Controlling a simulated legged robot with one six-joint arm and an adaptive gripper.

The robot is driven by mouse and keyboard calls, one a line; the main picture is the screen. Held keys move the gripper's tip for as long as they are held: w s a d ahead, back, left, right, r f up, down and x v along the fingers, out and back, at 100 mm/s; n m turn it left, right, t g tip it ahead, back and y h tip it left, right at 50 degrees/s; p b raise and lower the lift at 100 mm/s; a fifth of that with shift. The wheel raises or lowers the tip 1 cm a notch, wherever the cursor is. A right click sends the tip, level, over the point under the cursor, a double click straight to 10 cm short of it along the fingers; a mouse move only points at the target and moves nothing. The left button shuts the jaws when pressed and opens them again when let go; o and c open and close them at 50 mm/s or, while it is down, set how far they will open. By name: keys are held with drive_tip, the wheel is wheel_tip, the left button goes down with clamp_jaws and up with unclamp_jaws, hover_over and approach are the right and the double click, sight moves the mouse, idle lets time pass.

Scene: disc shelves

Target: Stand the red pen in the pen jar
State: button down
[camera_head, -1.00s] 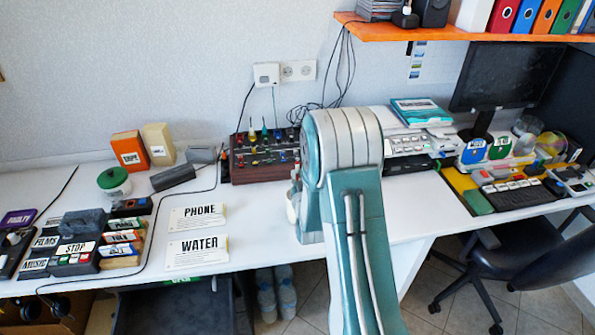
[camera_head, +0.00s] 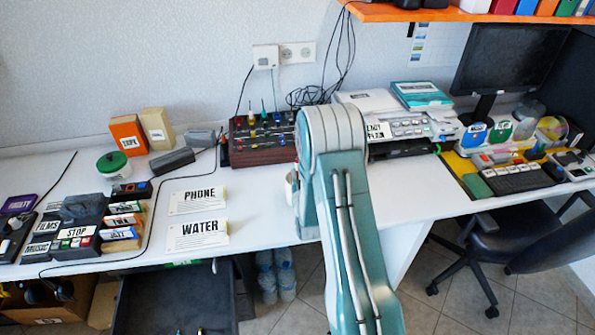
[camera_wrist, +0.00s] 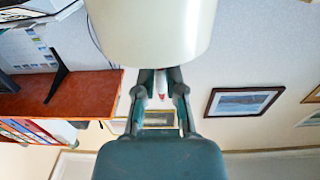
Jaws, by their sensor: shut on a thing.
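In the wrist view, my gripper (camera_wrist: 160,94) is shut on the red pen (camera_wrist: 161,86), a slim white and red piece between the fingertips. A big cream cylinder, which looks like the pen jar (camera_wrist: 150,30), fills the top of the wrist view just beyond the fingertips. It hides the rest of the pen, so I cannot tell whether the pen is inside it or beside it. In the head view, a white edge of the jar (camera_head: 290,188) shows left of my arm on the desk. My arm hides the gripper and the pen there.
A rack of small tools (camera_head: 262,138) stands behind on the desk (camera_head: 258,200). PHONE (camera_head: 198,200) and WATER (camera_head: 197,236) cards lie to the left. A printer (camera_head: 400,130) is to the right. An orange shelf (camera_head: 440,14) hangs above. An office chair (camera_head: 500,240) stands at right.

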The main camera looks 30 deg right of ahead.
drive_tip(key=c, duration=0.6)
unclamp_jaws()
drive_tip(key=shift+c, duration=0.2)
drive_tip(key=v, duration=1.2)
drive_tip(key=shift+f, duration=0.1)
